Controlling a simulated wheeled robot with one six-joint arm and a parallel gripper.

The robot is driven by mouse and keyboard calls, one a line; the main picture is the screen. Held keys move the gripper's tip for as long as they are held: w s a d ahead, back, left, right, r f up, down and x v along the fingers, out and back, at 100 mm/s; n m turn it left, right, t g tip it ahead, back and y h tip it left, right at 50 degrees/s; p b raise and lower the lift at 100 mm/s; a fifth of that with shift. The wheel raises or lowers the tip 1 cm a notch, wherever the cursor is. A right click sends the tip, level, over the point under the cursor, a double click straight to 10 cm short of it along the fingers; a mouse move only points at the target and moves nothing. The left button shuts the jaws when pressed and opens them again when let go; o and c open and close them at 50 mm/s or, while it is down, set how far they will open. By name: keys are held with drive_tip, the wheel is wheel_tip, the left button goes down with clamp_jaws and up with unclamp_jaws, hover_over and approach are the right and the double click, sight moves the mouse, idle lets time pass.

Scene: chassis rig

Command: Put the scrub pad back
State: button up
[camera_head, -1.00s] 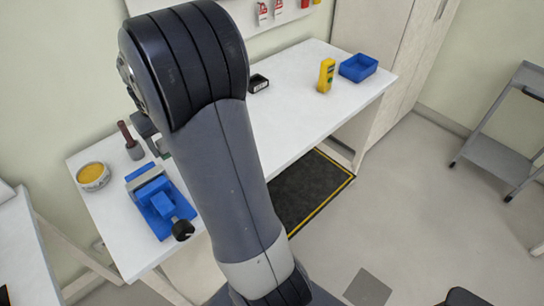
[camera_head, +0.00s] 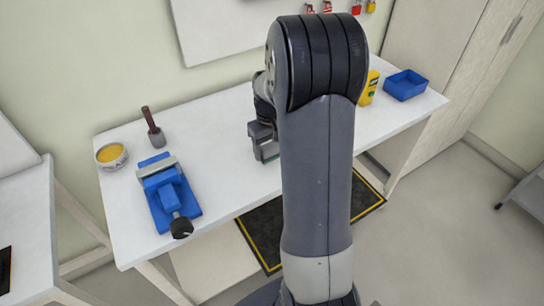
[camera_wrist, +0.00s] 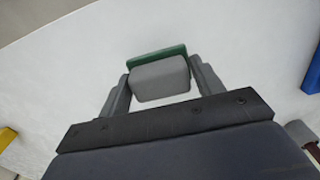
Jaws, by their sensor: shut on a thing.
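The scrub pad (camera_wrist: 160,78) is a grey block with a green layer along its far side. My gripper (camera_wrist: 162,88) is shut on it, with a grey finger on each side. In the head view my gripper (camera_head: 263,143) hangs at the left of my arm, over the middle of the white table (camera_head: 228,185). A small green strip of the pad (camera_head: 270,158) shows beneath it. I cannot tell whether the pad touches the table. My arm hides part of the tabletop.
A blue vise (camera_head: 168,190), a tin with yellow contents (camera_head: 111,156) and a dark-handled mallet (camera_head: 153,130) stand at the left. A yellow container (camera_head: 369,88) and a blue tray (camera_head: 405,85) stand at the right. The front middle of the table is clear.

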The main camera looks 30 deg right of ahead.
sight(270, 157)
drive_tip(key=shift+f, duration=1.9)
drive_tip(key=shift+f, duration=0.2)
drive_tip(key=o, duration=1)
drive_tip(key=shift+o, duration=0.2)
wheel_tip(270, 157, up, 12)
drive_tip(key=shift+r, duration=0.25)
